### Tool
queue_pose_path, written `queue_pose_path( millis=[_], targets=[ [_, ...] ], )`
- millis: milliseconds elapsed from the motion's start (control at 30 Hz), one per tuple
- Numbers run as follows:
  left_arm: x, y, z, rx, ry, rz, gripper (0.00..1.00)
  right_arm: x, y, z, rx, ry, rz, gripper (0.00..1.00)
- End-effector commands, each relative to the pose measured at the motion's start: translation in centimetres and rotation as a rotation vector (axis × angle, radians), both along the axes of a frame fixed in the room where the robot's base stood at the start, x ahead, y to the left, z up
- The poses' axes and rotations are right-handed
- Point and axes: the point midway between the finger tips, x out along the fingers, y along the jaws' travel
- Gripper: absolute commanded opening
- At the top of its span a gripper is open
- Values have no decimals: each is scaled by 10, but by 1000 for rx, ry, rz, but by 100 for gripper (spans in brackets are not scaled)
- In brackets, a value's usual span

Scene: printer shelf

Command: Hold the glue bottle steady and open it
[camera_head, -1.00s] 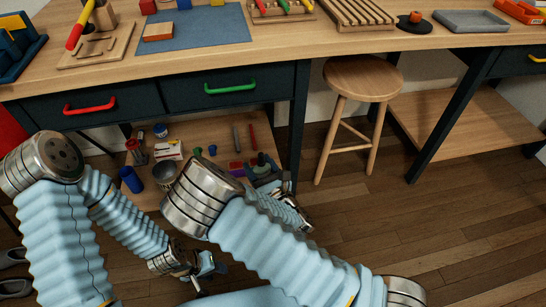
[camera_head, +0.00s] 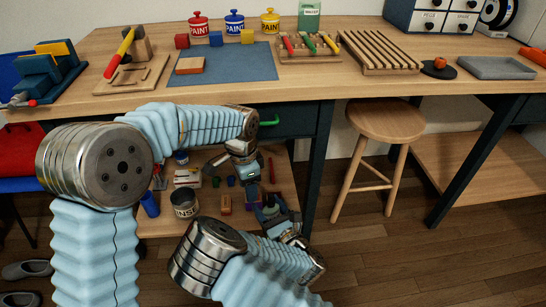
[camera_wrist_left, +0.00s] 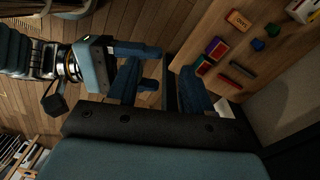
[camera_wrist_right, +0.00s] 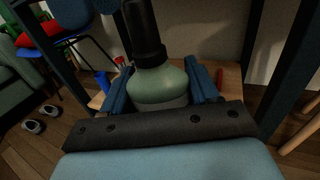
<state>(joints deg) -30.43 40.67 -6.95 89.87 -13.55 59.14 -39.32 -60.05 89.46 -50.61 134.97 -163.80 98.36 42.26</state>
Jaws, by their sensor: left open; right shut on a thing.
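The glue bottle (camera_wrist_right: 158,84) has a rounded green-grey body and a tall black top (camera_wrist_right: 146,30). In the right wrist view it stands between the fingers of my right gripper (camera_wrist_right: 163,92), which is shut on its body. In the head view my right gripper (camera_head: 273,212) is low in front of the shelf, and the bottle is hard to make out there. My left gripper (camera_head: 248,170) is open, just above and left of the right one. In the left wrist view my left fingers (camera_wrist_left: 160,88) are apart, with the right gripper beside them at the left. The bottle is not clear there.
The lower shelf (camera_head: 160,226) holds a metal can (camera_head: 184,203), a blue cylinder (camera_head: 150,204) and small coloured items behind the grippers. The workbench (camera_head: 330,88) lies above. A wooden stool (camera_head: 385,122) stands to the right.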

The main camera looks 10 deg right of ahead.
Motion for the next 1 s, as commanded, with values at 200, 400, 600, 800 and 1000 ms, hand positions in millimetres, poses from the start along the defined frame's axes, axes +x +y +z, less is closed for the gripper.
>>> queue_pose_path(
  millis=[200, 400, 600, 800, 1000],
  targets=[
    [-11, -46, 91, 33, -26, -241, 50, 0, 0, 0, 0, -1, 0, 5],
    [-22, -64, 115, 29, -23, -327, 50, 0, 0, 0, 0, -1, 0, 5],
    [-24, -65, 91, 30, -18, -333, 50, 0, 0, 0, 0, -1, 0, 5],
    [-24, -65, 48, 30, -19, -332, 50, 0, 0, 0, 0, -1, 0, 5],
    [-23, -64, 14, 29, -20, -331, 50, 0, 0, 0, 0, -1, 0, 5]
  ],
)
